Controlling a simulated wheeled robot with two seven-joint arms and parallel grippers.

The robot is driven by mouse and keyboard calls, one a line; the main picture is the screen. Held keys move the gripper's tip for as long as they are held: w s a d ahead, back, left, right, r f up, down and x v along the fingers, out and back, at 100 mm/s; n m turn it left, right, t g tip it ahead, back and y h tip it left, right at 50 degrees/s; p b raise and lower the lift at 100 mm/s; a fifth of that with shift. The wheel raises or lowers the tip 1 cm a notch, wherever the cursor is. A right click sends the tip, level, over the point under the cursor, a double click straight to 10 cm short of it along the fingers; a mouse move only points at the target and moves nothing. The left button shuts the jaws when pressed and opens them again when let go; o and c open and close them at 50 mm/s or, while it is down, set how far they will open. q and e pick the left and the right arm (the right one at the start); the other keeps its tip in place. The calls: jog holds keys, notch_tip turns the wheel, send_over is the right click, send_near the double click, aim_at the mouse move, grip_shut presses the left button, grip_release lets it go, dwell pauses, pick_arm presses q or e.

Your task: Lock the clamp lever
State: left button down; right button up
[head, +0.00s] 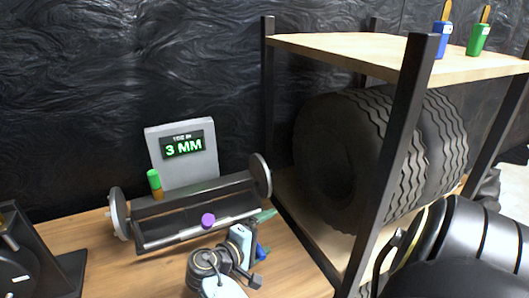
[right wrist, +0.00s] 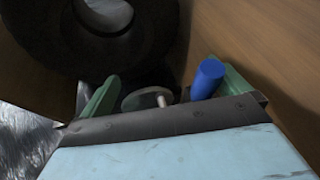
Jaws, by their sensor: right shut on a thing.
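My right gripper (head: 262,232) is low at the bench, just right of the middle of the head view, beside the right end of the bench device. In the right wrist view its green fingers (right wrist: 168,92) stand on either side of a blue cylindrical handle (right wrist: 207,79), which looks like the grip of the clamp lever. The handle lies close against the right finger. A grey disc with a short pin (right wrist: 147,98) also shows between the fingers. In the head view only a bit of blue (head: 262,251) shows by the gripper. The lever's base is hidden. My left gripper is not in view.
A rack (head: 395,150) with large tyres (head: 345,150) stands close on the right. A black stand (head: 30,250) is at left.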

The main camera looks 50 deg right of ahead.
jog(key=shift+a+r, duration=0.45)
jog(key=shift+a, duration=0.2)
jog(key=shift+a+r, duration=0.4)
jog(key=shift+a, duration=0.2)
jog(key=shift+p+v, duration=0.5)
jog(key=shift+v, duration=1.05)
jog(key=shift+s+a+r, duration=0.15)
jog(key=shift+a, duration=0.7)
jog(key=c, duration=0.9)
jog(key=shift+o, duration=0.2)
jog(key=p, duration=0.1)
send_near(259, 247)
jog(key=shift+s+a+r, duration=0.1)
jog(key=shift+a+r, duration=0.95)
jog(key=shift+s+a+r, duration=0.15)
jog(key=shift+a+r, duration=0.85)
jog(key=shift+a, duration=0.05)
jog(key=shift+p, duration=0.3)
